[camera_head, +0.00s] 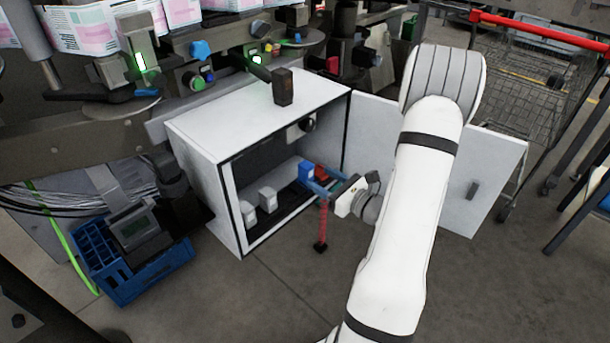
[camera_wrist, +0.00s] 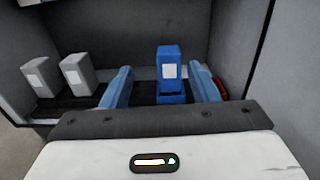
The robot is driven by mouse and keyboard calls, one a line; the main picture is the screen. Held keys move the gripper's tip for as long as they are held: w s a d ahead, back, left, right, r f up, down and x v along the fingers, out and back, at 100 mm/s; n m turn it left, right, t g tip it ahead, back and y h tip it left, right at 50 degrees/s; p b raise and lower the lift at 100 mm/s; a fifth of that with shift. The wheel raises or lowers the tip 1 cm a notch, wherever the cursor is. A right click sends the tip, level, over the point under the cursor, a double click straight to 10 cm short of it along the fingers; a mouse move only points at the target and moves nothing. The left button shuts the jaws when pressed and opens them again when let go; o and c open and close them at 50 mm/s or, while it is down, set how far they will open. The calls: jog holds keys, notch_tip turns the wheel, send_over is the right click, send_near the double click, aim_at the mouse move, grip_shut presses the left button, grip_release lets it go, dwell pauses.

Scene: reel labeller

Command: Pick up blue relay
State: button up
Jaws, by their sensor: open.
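The blue relay (camera_wrist: 171,72) stands upright inside the white cabinet, with a pale label on its front. It also shows in the head view (camera_head: 306,172), partly covered by my gripper. My gripper (camera_head: 317,187) reaches in through the cabinet's open front. In the wrist view its two blue fingers (camera_wrist: 162,88) are apart, one on each side of the blue relay, with gaps visible on both sides. Nothing is held. The relay's lower part is near the gripper body's edge, and its depth between the fingers is hard to tell.
Two grey relays (camera_wrist: 59,75) stand left of the blue one. A red part (camera_wrist: 219,88) lies beside the right finger. The white cabinet (camera_head: 205,190) has its door (camera_head: 375,140) swung open to the right. A blue crate (camera_head: 125,285) stands on the floor at left.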

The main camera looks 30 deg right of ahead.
aim_at(311, 170)
jog(key=shift+w+d+f, duration=0.15)
jog(key=shift+w+f, duration=0.05)
jog(key=shift+w, duration=0.15)
jog(key=x, duration=0.7)
jog(key=shift+w+d+b, duration=0.1)
jog(key=shift+d+b, duration=0.2)
jog(key=shift+b, duration=0.1)
jog(key=c, duration=1.1)
